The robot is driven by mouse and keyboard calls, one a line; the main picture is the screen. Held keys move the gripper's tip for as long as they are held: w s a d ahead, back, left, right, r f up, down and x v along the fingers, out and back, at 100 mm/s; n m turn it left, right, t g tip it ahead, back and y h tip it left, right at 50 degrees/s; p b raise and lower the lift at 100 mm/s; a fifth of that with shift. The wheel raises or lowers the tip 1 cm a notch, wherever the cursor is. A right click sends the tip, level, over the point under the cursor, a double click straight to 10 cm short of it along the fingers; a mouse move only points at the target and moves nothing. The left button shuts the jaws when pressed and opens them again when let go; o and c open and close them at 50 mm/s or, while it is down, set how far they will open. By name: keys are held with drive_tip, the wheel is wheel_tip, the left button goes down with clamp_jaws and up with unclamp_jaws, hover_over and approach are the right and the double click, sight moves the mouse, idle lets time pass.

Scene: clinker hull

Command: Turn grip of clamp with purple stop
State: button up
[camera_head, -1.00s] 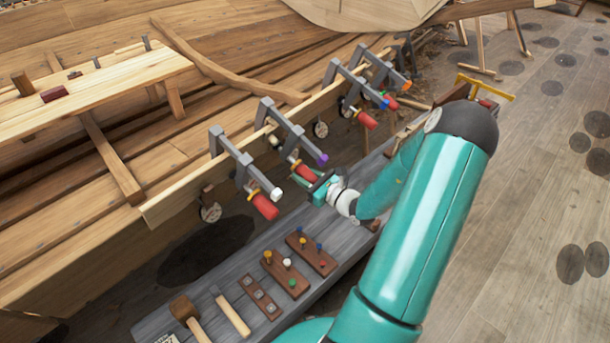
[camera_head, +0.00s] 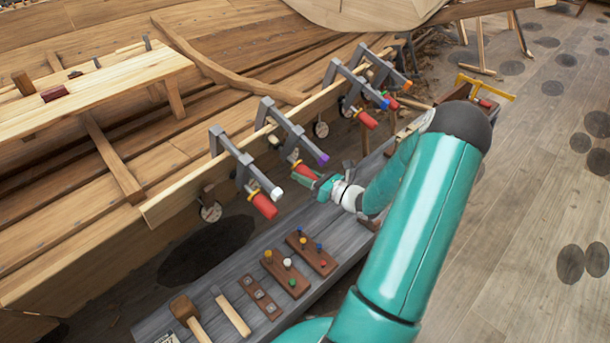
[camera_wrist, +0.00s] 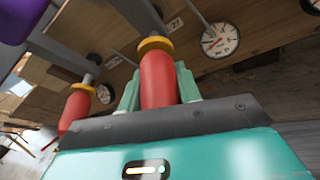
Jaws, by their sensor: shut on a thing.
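The clamp with the purple stop (camera_head: 323,159) is a grey bar clamp (camera_head: 288,126) on the hull plank's edge. Its red grip (camera_head: 305,171) hangs on a screw below the bar and is partly hidden by my gripper. My gripper (camera_head: 312,180) is shut on this red grip. In the wrist view the red grip (camera_wrist: 157,76), with a yellow collar (camera_wrist: 155,45), stands between the two pale green fingers of my gripper (camera_wrist: 158,92). The purple stop (camera_wrist: 18,22) shows at the top left corner there.
A clamp with a white stop (camera_head: 276,193) and red grip is close on the left. Clamps with blue (camera_head: 385,103) and orange (camera_head: 408,84) stops are farther right. Round dial gauges (camera_wrist: 220,40) hang behind. A grey bench (camera_head: 215,287) below holds peg boards and a mallet.

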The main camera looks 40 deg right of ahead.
drive_tip(key=shift+m+y, duration=0.3)
idle(0.4)
drive_tip(key=o, duration=1)
drive_tip(key=shift+s, duration=0.1)
drive_tip(key=v, duration=1.3)
drive_tip(key=shift+s+d, duration=0.15)
drive_tip(key=shift+s, duration=0.15)
drive_tip(key=shift+f, duration=0.1)
